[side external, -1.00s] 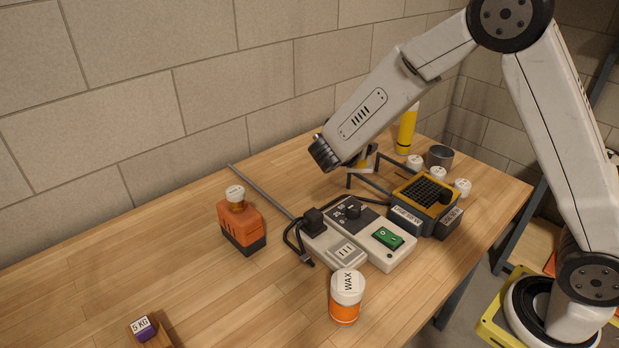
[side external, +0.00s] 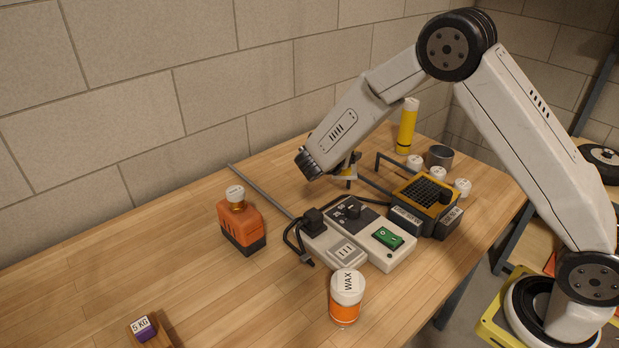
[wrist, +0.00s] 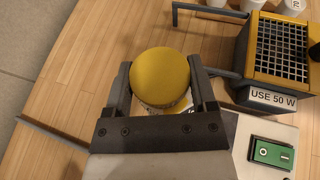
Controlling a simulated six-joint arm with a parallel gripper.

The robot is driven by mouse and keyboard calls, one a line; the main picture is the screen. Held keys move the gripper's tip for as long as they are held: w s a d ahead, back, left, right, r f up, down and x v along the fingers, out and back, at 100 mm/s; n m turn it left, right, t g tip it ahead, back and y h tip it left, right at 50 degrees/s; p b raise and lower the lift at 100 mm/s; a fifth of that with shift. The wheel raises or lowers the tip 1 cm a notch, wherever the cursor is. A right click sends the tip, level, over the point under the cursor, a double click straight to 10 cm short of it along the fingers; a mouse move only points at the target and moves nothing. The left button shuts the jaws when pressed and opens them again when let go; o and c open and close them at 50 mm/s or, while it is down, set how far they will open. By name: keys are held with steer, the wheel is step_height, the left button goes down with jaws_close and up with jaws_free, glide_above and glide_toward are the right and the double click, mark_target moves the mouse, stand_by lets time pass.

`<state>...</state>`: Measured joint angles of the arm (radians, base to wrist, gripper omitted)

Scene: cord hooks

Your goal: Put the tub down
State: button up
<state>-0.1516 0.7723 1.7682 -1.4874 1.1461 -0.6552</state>
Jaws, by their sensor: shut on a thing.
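My gripper (wrist: 161,84) is shut on a tub (wrist: 160,72) with a round yellow lid, one finger on each side, in the wrist view. A bit of its pale label with dark print shows below the lid. In the side view my gripper (side external: 344,172) is behind the power box, and only a small yellow part of the tub shows under my wrist. The tub's base is hidden, so I cannot tell whether it touches the table.
The power box (side external: 378,240) with a green switch (side external: 388,238) and the yellow-topped USE 50 W unit (side external: 425,193) stand to the right. Bare wood lies left of my gripper.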

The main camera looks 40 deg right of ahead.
steer(key=w, duration=0.1)
steer(key=w+f, duration=0.2)
steer(key=w, duration=0.1)
steer(key=shift+w+d, duration=0.1)
steer(key=shift+d, duration=0.2)
steer(key=w+f, duration=0.4)
steer(key=f, duration=0.1)
steer(key=shift+w+d+f, duration=0.1)
steer(key=shift+w+d, duration=0.1)
steer(key=shift+d, duration=0.1)
steer(key=shift+w+f, duration=0.25)
steer(key=shift+f, duration=1.55)
steer(key=shift+f, duration=0.1)
steer(key=o, duration=1.2)
